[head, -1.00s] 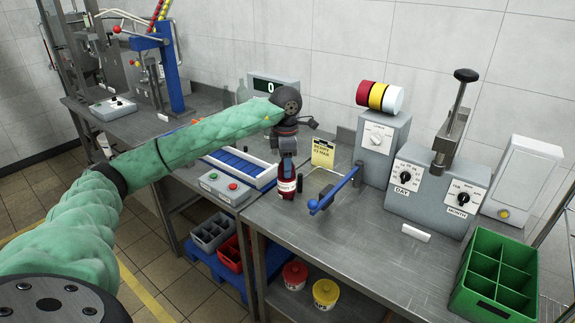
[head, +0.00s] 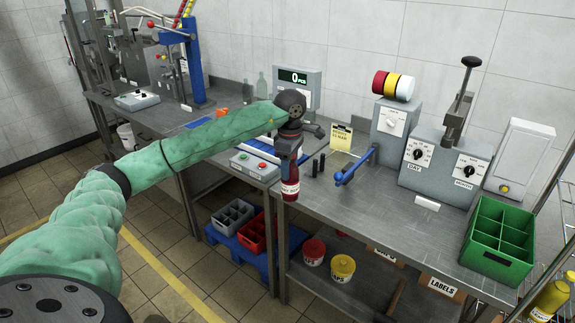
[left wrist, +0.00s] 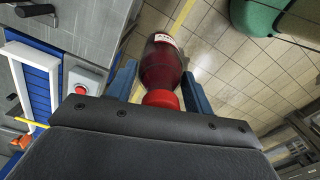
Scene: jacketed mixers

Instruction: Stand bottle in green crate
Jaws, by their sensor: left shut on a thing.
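A dark red bottle with a white label (head: 290,188) hangs upright below my left gripper (head: 289,155), in front of the bench's front edge in the head view. The left wrist view shows the bottle (left wrist: 160,65) and its red cap between the two blue fingers of my left gripper (left wrist: 163,92), which is shut on it. The green crate (head: 497,240) stands on the right end of the bench, well to the right of the bottle. Its divided compartments look empty. My right gripper is not in view.
The steel bench (head: 375,215) has clear room between bottle and crate. A blue lever (head: 353,168), two dark posts and the grey date machine (head: 440,165) stand behind this stretch. A grey crate (head: 232,215) and a red crate (head: 257,232) sit low on a blue pallet.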

